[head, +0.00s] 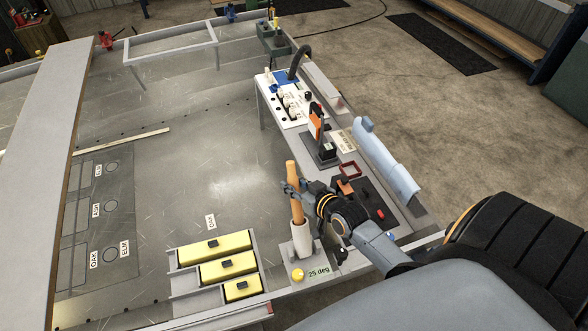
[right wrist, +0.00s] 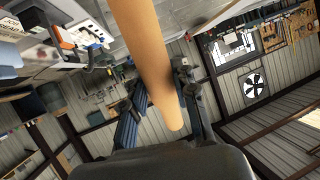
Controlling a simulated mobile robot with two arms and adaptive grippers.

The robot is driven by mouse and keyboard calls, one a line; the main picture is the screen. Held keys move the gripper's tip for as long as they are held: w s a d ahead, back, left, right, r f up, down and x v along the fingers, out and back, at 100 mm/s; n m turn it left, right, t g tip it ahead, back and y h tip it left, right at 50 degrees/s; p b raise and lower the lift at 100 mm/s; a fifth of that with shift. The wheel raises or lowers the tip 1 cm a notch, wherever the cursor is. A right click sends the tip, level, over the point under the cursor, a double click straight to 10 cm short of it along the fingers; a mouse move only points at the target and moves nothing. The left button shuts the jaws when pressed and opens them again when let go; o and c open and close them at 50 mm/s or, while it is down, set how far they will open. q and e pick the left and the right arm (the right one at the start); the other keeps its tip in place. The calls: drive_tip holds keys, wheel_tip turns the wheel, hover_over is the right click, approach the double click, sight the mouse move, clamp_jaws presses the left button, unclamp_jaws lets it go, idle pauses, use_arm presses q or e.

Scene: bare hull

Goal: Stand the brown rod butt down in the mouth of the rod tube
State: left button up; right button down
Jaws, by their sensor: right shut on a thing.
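The brown rod (head: 292,182) stands nearly upright in the head view, leaning slightly. My right gripper (head: 291,187) is shut on it at its upper part. The rod also shows large in the right wrist view (right wrist: 146,55), between the gripper's fingers (right wrist: 158,100). The white rod tube (head: 303,241) is directly below the rod on a grey base, tilted a little. The rod's lower end meets the tube's mouth in the head view; how deep it sits inside, if at all, I cannot tell. My left gripper is not in view.
A tray with several yellow blocks (head: 222,267) lies left of the tube.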

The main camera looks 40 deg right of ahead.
sight(297, 204)
drive_tip(key=shift+s+a+f+b, duration=0.1)
drive_tip(key=shift+s+f+b, duration=0.35)
drive_tip(key=shift+f, duration=0.45)
drive_tip(key=shift+s+a+f+b, duration=0.15)
drive_tip(key=shift+s+f+b, duration=0.3)
drive_tip(key=shift+f, duration=0.5)
drive_tip(key=shift+s+a+f+b, duration=0.1)
drive_tip(key=shift+s+f+b, duration=0.3)
drive_tip(key=shift+f, duration=0.5)
idle(1.4)
drive_tip(key=shift+w, duration=0.1)
drive_tip(key=c, duration=1)
unclamp_jaws()
drive_tip(key=v, duration=1.2)
drive_tip(key=shift+a+f, duration=0.1)
